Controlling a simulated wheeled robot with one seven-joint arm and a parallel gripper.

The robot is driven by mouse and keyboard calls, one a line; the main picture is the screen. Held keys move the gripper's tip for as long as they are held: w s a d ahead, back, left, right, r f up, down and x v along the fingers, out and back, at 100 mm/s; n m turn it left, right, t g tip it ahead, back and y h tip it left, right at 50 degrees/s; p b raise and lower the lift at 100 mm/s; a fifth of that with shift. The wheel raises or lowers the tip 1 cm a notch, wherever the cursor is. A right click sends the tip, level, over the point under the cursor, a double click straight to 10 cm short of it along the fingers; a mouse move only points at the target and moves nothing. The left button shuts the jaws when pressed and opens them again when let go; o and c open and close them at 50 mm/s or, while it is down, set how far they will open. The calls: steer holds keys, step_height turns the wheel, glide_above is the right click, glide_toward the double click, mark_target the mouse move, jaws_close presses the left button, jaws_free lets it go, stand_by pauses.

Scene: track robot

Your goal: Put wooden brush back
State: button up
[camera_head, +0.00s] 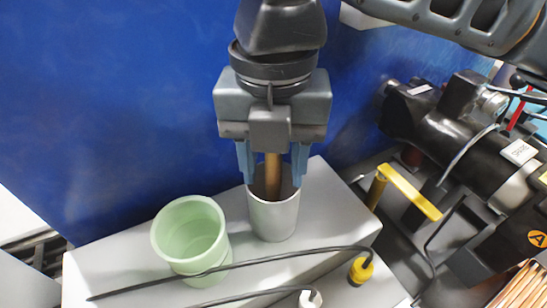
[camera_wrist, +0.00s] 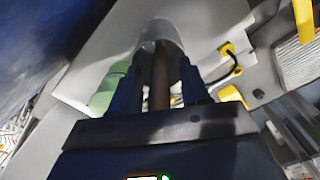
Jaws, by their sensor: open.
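The wooden brush (camera_head: 272,175) stands upright with its lower end inside the grey-white cup (camera_head: 274,217). Its brown handle also shows in the wrist view (camera_wrist: 160,82), running from between my fingers into the cup (camera_wrist: 160,32). My gripper (camera_head: 272,178) points down over the cup, with one blue finger on each side of the handle. The fingers are open, and their tips are at about the cup's rim. The brush's upper end is hidden by my gripper, and its lower end is hidden inside the cup.
A pale green cup (camera_head: 190,238) stands left of the grey-white cup on the light grey ledge (camera_head: 340,215). Black cables (camera_head: 240,264) cross the front. A blue wall (camera_head: 110,100) rises behind. A yellow handle (camera_head: 410,192) and dark machinery (camera_head: 440,125) are at the right.

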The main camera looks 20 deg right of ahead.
step_height(320, 180, up, 12)
steer(key=shift+r+b, duration=0.2)
steer(key=shift+b, duration=0.1)
stand_by(0.8)
